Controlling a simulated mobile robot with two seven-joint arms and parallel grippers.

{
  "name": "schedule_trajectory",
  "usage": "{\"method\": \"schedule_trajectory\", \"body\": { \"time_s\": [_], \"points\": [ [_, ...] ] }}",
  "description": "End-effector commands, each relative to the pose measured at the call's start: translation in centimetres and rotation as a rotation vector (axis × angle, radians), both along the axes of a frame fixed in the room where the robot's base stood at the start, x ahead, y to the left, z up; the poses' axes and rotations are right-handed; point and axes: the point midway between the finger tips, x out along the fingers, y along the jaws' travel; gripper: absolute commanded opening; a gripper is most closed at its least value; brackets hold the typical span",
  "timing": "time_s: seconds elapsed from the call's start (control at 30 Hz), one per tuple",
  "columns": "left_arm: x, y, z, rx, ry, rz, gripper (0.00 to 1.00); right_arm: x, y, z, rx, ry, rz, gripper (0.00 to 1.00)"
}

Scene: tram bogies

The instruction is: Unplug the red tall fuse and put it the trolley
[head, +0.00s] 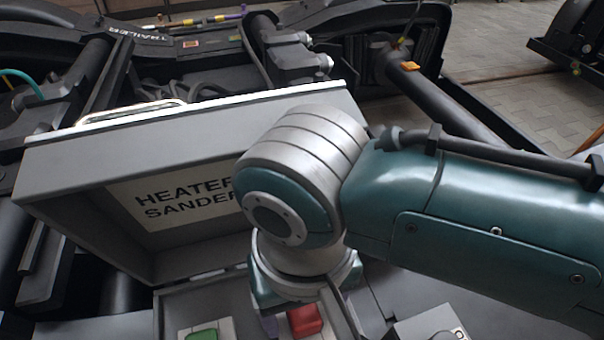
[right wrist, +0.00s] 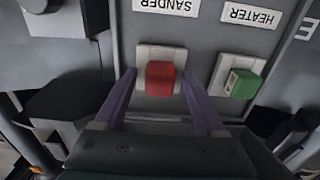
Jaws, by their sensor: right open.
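The red fuse (head: 305,320) sits in a pale socket inside the opened grey box, partly hidden behind my right wrist in the head view. In the right wrist view the red fuse (right wrist: 160,78) stands in its socket by the SANDER label. My right gripper (right wrist: 158,84) is open, with one purple finger on each side of the red fuse and a gap showing on both sides. In the head view only a little purple of a finger shows beside the fuse. My left gripper is not in view. I cannot make out a trolley.
A green fuse (right wrist: 242,84) stands in its own socket beside the red one, by the HEATER label (right wrist: 250,15). The box's raised lid (head: 120,160), marked HEATER SANDER, stands behind my right wrist. Dark bogie frame parts and pipes (head: 450,105) surround the box.

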Motion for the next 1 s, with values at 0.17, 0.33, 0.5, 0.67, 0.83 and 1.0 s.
{"method": "schedule_trajectory", "body": {
  "time_s": [0.17,0.33,0.5,0.67,0.83,1.0],
  "points": [
    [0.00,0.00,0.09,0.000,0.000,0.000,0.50,-0.01,-0.01,0.03,0.000,0.000,0.000,0.72],
    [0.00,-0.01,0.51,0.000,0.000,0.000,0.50,-0.02,-0.01,0.12,0.000,0.000,-0.001,0.72],
    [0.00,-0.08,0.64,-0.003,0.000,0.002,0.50,-0.01,-0.04,0.02,0.000,0.000,-0.001,0.72],
    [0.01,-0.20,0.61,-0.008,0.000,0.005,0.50,0.00,-0.03,-0.01,0.000,0.000,0.000,0.72],
    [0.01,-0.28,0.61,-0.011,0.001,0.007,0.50,0.01,-0.02,-0.01,0.000,0.000,0.000,0.72],
    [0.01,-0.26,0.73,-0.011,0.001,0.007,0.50,-0.01,-0.01,0.05,0.000,0.000,0.000,0.72]
  ]
}}
